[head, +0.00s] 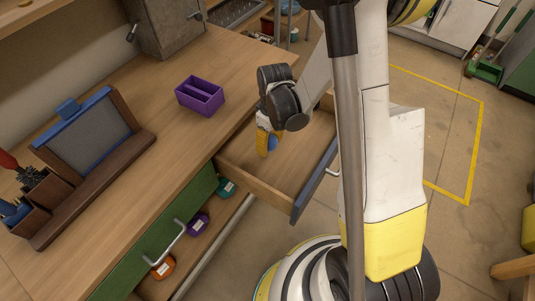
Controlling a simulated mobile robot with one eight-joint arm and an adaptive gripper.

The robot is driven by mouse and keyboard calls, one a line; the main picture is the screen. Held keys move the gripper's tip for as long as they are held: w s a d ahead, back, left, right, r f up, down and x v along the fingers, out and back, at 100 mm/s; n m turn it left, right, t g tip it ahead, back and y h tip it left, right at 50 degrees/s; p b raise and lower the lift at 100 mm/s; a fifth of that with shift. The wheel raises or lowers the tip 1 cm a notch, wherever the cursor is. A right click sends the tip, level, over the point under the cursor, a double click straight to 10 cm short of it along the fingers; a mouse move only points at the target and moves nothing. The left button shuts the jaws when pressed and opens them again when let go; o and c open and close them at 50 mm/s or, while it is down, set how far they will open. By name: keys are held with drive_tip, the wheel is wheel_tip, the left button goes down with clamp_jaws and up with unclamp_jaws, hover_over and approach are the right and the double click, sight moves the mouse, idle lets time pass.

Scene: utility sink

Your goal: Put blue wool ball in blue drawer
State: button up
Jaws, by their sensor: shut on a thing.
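The blue wool ball (272,143) shows in the head view as a small blue patch beside a yellow finger, partly hidden by my gripper. My gripper (267,146) points down and is shut on the ball. The blue drawer (314,182) is pulled out below the worktop, with a blue front, a metal handle and a bare wooden inside. The gripper and ball are over the left, inner part of the drawer. I cannot tell whether the ball touches the drawer floor. My arm hides part of the drawer's right side.
A purple divided box (200,96) stands on the worktop left of the gripper. A green-fronted drawer (165,240) is to the lower left. Several coloured spools, one purple (198,223), sit on the shelf below. A framed board (92,130) stands farther left.

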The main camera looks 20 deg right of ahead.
drive_tip(key=shift+w+a+f, duration=0.35)
drive_tip(key=shift+f, duration=0.1)
drive_tip(key=shift+f+b, duration=1.2)
drive_tip(key=shift+f, duration=0.65)
drive_tip(key=shift+f, duration=0.2)
drive_tip(key=o, duration=1.1)
drive_tip(key=shift+r, duration=0.15)
